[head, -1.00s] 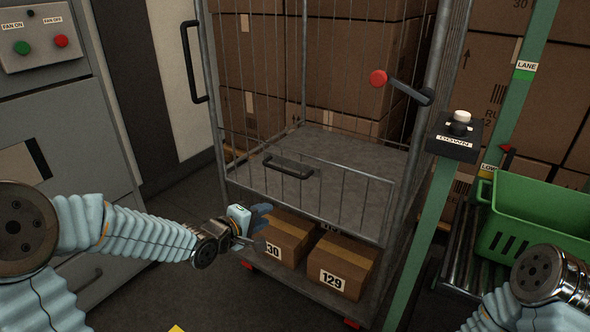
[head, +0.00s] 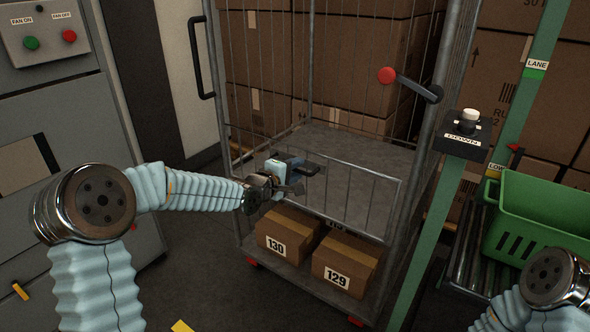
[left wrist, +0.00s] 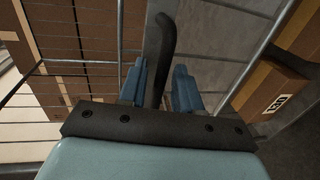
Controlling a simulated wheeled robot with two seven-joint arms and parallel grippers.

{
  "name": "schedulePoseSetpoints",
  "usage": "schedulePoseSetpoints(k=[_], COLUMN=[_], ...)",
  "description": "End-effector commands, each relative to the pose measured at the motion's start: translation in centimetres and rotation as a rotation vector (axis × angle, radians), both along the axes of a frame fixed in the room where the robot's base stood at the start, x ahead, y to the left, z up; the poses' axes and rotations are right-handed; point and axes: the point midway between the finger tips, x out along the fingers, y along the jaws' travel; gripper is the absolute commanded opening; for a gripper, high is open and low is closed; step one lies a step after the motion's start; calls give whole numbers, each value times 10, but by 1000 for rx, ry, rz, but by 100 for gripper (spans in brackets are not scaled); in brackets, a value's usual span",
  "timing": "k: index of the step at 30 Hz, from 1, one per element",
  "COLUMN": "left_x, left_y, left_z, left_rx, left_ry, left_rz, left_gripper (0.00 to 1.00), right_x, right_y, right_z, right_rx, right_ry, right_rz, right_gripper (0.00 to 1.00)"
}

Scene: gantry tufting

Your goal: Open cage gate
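The cage gate (head: 350,195) is the low wire half-panel on the front of the roll cage. It stands closed across the front. Its black handle (head: 312,168) is partly hidden by my left gripper (head: 294,172). In the left wrist view the handle (left wrist: 166,45) runs between the two blue fingers of my left gripper (left wrist: 159,72), with a gap visible on each side, so the fingers are apart around it. A lever with a red knob (head: 388,75) sits on the cage's right upright. My right arm shows at the lower right; its gripper is out of view.
Boxes 130 (head: 287,235) and 129 (head: 345,263) lie low under the gate. A green post with a DOWN button box (head: 463,136) stands right of the cage. A green crate (head: 545,225) sits on rollers. A grey cabinet (head: 60,120) is at left.

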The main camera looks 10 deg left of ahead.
Motion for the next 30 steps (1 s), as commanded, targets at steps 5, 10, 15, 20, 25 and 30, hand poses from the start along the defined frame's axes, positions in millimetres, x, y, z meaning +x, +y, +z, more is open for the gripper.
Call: schedulePoseSetpoints(k=[5,10,15,20,25,30], left_x=[3,2,2,2,2,-1], left_y=[-1,-1,-1,-1,-1,1], left_z=[-1,-1,-1,-1,-2,-7], left_rx=[0,0,0,0,0,-7], left_ry=[0,0,0,1,0,-22], left_rz=[-1,0,0,0,0,2], left_gripper=[33,27,1,0,0,0], right_x=[0,0,0,0,0,0], right_y=[0,0,0,0,0,0], right_z=[0,0,0,0,-1,-12], right_rx=[0,0,0,0,0,-1], right_ry=[0,0,0,0,0,0], right_rz=[0,0,0,0,0,-1], right_gripper=[0,0,0,0,0,0])
